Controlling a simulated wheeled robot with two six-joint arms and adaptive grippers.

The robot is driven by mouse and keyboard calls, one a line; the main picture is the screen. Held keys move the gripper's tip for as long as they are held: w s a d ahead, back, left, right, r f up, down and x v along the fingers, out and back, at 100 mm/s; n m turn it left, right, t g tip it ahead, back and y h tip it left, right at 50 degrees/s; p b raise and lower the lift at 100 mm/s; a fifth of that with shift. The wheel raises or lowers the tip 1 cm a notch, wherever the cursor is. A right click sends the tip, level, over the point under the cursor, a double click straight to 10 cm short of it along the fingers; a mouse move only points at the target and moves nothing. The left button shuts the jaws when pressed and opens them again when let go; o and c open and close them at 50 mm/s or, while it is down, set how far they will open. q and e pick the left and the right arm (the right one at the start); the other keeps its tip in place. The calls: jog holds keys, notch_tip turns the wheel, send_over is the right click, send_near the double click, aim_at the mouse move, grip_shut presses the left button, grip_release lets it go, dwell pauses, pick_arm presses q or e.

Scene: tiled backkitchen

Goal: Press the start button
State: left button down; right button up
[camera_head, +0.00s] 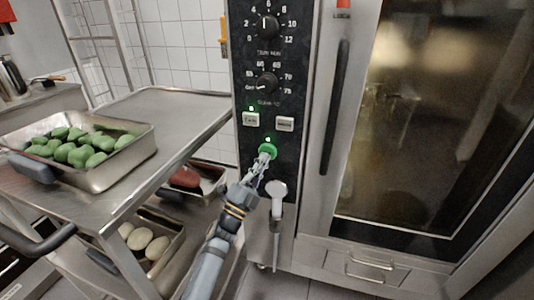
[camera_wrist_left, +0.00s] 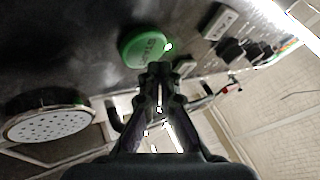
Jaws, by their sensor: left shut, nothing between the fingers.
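The green round start button (camera_head: 268,149) is on the dark control panel of the oven, below two small white buttons. It also shows in the left wrist view as a green disc with raised lettering (camera_wrist_left: 143,44). My left gripper (camera_head: 263,160) is shut and empty, with its fingertips right at the button's lower edge in the head view. In the left wrist view the fingertips (camera_wrist_left: 160,70) are just beside the button's rim; I cannot tell if they touch it. My right gripper is not in view.
A hand shower (camera_head: 277,189) hangs just below right of the button. The oven door handle (camera_head: 336,105) stands out to the right. A steel cart (camera_head: 180,103) at left bears a tray of green items (camera_head: 125,172).

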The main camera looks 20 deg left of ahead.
pick_arm(q)
jog(key=s+p, duration=0.1)
jog(key=s, duration=0.4)
jog(key=shift+a, duration=0.1)
dwell(0.6)
